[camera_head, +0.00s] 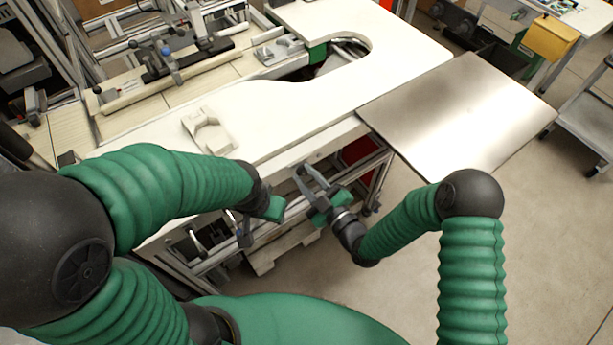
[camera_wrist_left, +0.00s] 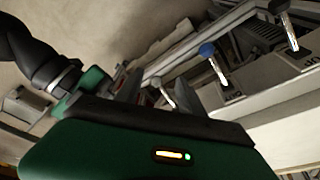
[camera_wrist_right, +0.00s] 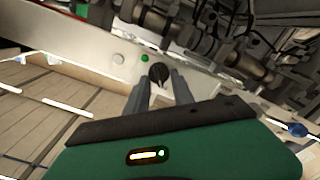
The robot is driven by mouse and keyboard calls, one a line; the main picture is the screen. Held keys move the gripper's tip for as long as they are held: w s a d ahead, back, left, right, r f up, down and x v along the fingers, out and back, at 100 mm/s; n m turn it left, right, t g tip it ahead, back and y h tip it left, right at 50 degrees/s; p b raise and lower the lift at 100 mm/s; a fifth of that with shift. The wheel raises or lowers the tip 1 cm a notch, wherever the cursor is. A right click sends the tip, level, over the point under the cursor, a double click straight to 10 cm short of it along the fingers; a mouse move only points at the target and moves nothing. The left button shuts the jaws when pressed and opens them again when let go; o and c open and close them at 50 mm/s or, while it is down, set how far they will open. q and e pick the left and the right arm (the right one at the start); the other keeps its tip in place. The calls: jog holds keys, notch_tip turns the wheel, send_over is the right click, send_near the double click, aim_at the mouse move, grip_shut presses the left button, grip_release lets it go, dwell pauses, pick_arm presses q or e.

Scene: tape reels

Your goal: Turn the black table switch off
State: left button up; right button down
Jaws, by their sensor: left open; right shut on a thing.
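The black table switch (camera_wrist_right: 158,72) is a round knob on a pale panel in the right wrist view. My right gripper (camera_wrist_right: 158,80) has its two grey fingers on either side of the knob, shut on it. In the head view my right gripper (camera_head: 309,172) is at the table's front edge, and the switch is hidden there. My left gripper (camera_head: 240,228) hangs below the table's front edge, left of the right one. It is open, and I see nothing held between its fingers.
A green button (camera_wrist_right: 145,58) sits on the panel close to the switch. Levers, one with a blue knob (camera_wrist_left: 207,50), are near the left gripper. The white table (camera_head: 290,105) carries a pale fixture (camera_head: 208,130). A metal side plate (camera_head: 455,110) is at right.

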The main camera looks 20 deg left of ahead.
jog(key=shift+f, duration=0.15)
jog(key=c, duration=1.1)
grip_release()
jog(key=b+v, duration=0.1)
jog(key=v, duration=1.6)
jog(key=shift+b, duration=0.4)
